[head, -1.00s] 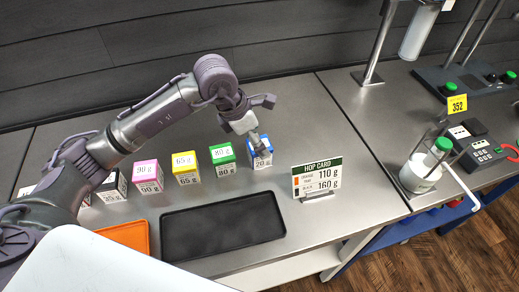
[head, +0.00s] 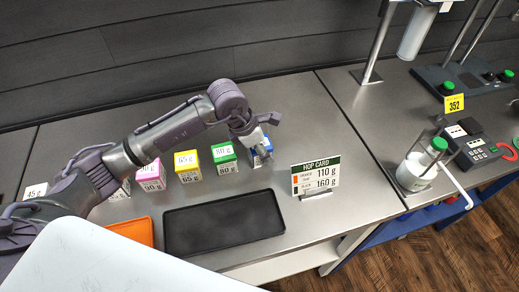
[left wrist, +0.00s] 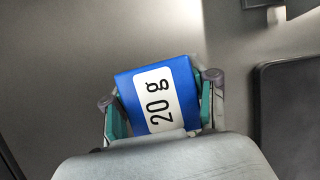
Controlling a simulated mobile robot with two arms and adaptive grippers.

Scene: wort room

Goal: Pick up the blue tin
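The blue tin (head: 262,155) stands at the right end of the row of tins, largely hidden by my left gripper (head: 261,150) in the head view. In the left wrist view its blue top with a white "20 g" label (left wrist: 158,98) fills the middle. The fingers of my left gripper (left wrist: 160,105) stand on either side of the tin, with teal pads close against its sides. Whether they press on it or leave a small gap, I cannot tell. The tin appears to be on the counter. My right gripper is not in view.
A green tin (head: 224,157) stands just left of the blue one, then yellow (head: 187,166) and pink (head: 152,176) tins. A black tray (head: 225,225) and an orange tray (head: 136,230) lie in front. A hop card (head: 316,177) stands to the right.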

